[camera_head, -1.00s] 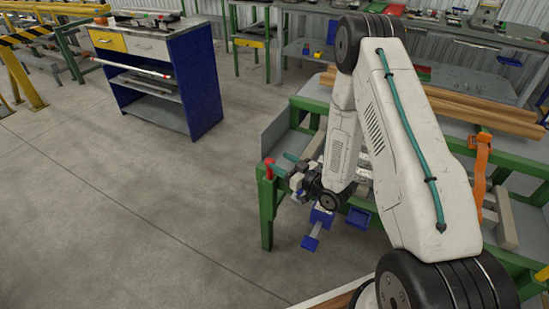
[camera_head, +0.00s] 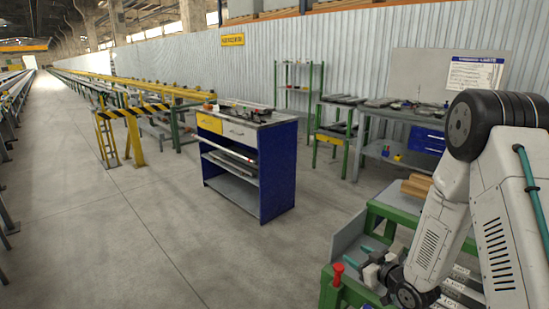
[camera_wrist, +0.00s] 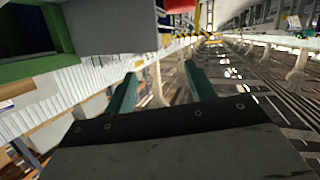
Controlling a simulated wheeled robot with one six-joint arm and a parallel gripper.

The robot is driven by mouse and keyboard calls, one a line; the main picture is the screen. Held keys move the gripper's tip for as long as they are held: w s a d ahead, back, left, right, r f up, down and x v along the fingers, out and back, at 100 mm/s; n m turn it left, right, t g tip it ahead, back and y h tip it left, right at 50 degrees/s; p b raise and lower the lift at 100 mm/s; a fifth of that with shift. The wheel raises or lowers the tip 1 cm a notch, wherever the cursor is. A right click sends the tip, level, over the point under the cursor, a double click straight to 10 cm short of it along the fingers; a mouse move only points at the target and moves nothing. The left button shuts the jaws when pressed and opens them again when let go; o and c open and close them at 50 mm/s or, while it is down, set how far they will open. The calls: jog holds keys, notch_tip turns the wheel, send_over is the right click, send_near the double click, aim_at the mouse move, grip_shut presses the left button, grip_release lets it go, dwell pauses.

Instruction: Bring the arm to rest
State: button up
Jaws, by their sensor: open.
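My gripper (camera_head: 372,257) is in the lower right of the head view, beside the near left corner of the green-framed table (camera_head: 331,292). Its two teal fingers stand apart. In the wrist view my gripper (camera_wrist: 161,88) shows the same two fingers spread with nothing between them. My white arm is bent and fills the right side of the head view. A red knob (camera_head: 338,270) on the table corner is close to the gripper. I cannot tell the gap between them.
A blue cabinet (camera_head: 277,172) with a yellow drawer stands mid-floor. Behind it are a grey workbench (camera_head: 397,165) and a green shelf rack (camera_head: 283,90). A yellow-black barrier (camera_head: 133,111) is at the left. The concrete floor (camera_head: 110,240) at left and front is clear.

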jog(key=s+d+r+m+g+h, duration=0.2)
jog(key=s+r+g+h, duration=0.15)
jog(key=r, duration=0.55)
jog(key=s+d+r+m+g+h, duration=0.1)
jog(key=s+d+r+g+h, duration=0.2)
jog(key=r, duration=0.6)
jog(key=s+a+r+m+g, duration=0.1)
jog(key=s+a+r+g, duration=0.1)
jog(key=s, duration=0.8)
jog(key=s+a+r+m+g, duration=0.1)
jog(key=s+r, duration=0.3)
jog(key=s, duration=0.7)
jog(key=s+a+r+m+g, duration=0.1)
jog(key=s+a+r+g, duration=0.2)
jog(key=s, duration=0.8)
jog(key=shift+a+r+y, duration=0.2)
jog(key=shift+r+y, duration=0.15)
jog(key=shift+r, duration=0.1)
jog(key=shift+w, duration=0.1)
